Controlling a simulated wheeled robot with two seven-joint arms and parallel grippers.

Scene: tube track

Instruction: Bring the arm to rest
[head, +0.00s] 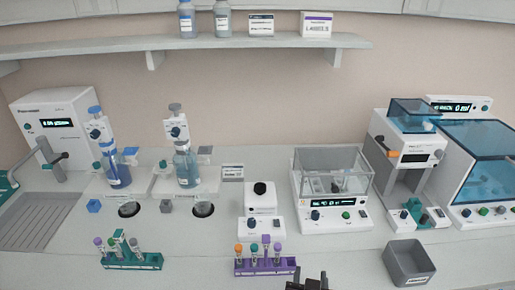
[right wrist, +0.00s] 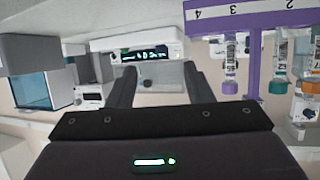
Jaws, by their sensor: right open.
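My right gripper (head: 307,284) shows at the bottom edge of the head view, in front of the bench, with only its tip in the picture. In the right wrist view its two dark fingers (right wrist: 160,85) stand apart with nothing between them. The purple tube rack (head: 265,266) is just left of the gripper and holds several capped tubes. The rack also shows upside down at the upper right of the right wrist view (right wrist: 238,45), apart from the fingers. My left gripper is not in view.
A grey bin (head: 408,263) stands right of the gripper. A green tube rack (head: 132,261) with tubes is at the left. Behind are a glass-walled balance (head: 333,217), a small device with a black knob (head: 261,203) and two dispenser bottles. Clear bench lies between gripper and bin.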

